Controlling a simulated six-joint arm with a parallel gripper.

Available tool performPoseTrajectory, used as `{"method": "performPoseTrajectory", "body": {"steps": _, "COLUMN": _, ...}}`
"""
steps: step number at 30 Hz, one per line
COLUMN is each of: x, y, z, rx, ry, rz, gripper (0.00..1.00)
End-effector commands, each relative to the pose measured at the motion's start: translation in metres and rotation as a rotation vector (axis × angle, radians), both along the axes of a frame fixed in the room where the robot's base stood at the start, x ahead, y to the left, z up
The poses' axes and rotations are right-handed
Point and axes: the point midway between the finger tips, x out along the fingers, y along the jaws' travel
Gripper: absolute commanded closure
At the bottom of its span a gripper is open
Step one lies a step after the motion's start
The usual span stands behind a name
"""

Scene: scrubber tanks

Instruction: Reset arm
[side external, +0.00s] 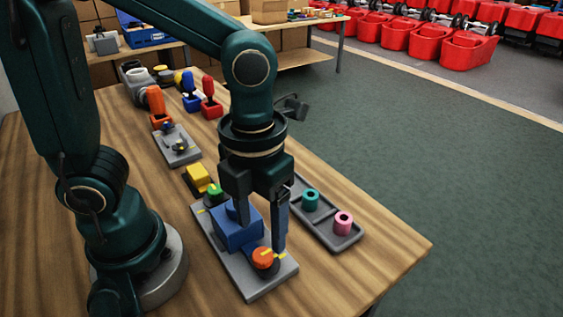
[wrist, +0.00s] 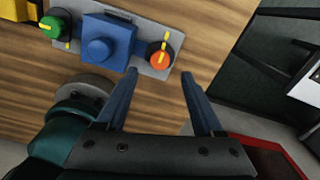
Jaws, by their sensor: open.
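My gripper (side external: 262,222) hangs from the dark green arm, pointing down over the grey panel (side external: 268,287) on the wooden table. In the wrist view, my gripper (wrist: 160,85) shows two blue fingers spread apart with nothing between them. The panel carries a blue block (side external: 238,232), an orange knob (side external: 263,258) with a yellow mark, and a green knob (side external: 214,191). In the wrist view, the blue block (wrist: 98,49) and the orange knob (wrist: 160,56) lie beyond the fingertips. I cannot tell whether a finger touches the panel parts.
A grey tray (side external: 325,235) holds a teal ring (side external: 310,199) and a pink ring (side external: 343,222). A yellow block (side external: 198,177), a smaller grey plate (side external: 178,145) and orange, blue and red handled pieces stand farther back. The table's front right corner (side external: 405,255) is clear.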

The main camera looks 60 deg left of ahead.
Motion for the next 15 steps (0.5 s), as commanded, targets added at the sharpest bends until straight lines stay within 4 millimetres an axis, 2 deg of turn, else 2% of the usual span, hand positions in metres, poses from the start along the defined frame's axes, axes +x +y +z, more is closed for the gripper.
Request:
{"method": "performPoseTrajectory", "body": {"steps": 5, "x": 0.003, "y": 0.003, "z": 0.003, "rx": -0.007, "ry": -0.015, "rz": 0.019, "gripper": 0.31}}
{"method": "performPoseTrajectory", "body": {"steps": 10, "x": 0.011, "y": 0.017, "z": 0.022, "rx": -0.042, "ry": -0.109, "rz": 0.125, "gripper": 0.31}}
{"method": "performPoseTrajectory", "body": {"steps": 15, "x": 0.011, "y": 0.038, "z": 0.043, "rx": -0.116, "ry": -0.220, "rz": 0.579, "gripper": 0.31}}
